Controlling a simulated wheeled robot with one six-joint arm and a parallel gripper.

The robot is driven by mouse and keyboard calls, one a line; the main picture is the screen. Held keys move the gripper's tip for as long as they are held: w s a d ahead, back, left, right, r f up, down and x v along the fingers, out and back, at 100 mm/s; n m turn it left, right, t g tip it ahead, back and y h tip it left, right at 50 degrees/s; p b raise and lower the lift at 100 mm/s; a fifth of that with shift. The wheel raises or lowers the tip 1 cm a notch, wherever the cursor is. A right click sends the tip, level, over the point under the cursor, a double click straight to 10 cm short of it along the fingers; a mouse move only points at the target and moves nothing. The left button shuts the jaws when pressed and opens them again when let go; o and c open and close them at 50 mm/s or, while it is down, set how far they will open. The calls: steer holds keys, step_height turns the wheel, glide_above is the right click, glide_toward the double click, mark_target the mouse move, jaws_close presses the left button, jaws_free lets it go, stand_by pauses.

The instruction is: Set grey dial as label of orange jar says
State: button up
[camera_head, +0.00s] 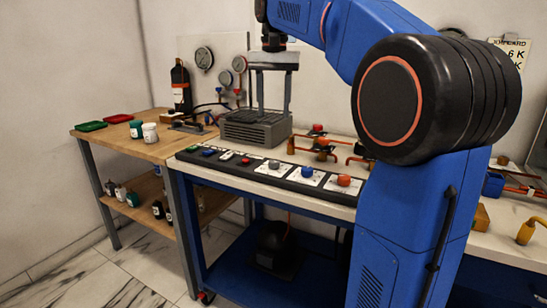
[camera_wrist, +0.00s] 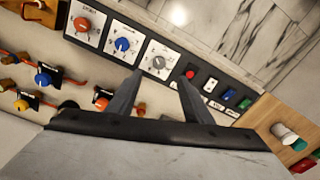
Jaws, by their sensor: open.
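The grey dial (camera_head: 274,165) sits on a white scale plate in the dark panel along the bench's front edge. In the wrist view the grey dial (camera_wrist: 158,62) shows just beyond and between my fingertips, apart from them; its setting is too small to read. My gripper (camera_head: 272,110) hangs with its fingers down above the grey vented box, behind the panel. In the wrist view my gripper (camera_wrist: 160,77) is open and empty. I cannot make out an orange jar or a readable jar label in either view.
A blue dial (camera_head: 307,172) and an orange dial (camera_head: 344,181) sit right of the grey one. A red button (camera_wrist: 190,73) and switches are on its other side. A green jar (camera_head: 136,128) and white jar (camera_head: 150,132) stand on the wooden table; small jars fill its lower shelf.

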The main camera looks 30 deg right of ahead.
mark_target(274, 160)
steer(key=shift+m, duration=0.3)
steer(key=f, duration=0.5)
steer(key=w+f, duration=0.1)
steer(key=f, duration=0.4)
steer(key=d+f, duration=0.1)
steer(key=f, duration=0.5)
steer(key=shift+w+f, duration=0.1)
steer(key=shift+w, duration=0.3)
steer(key=c, duration=1.1)
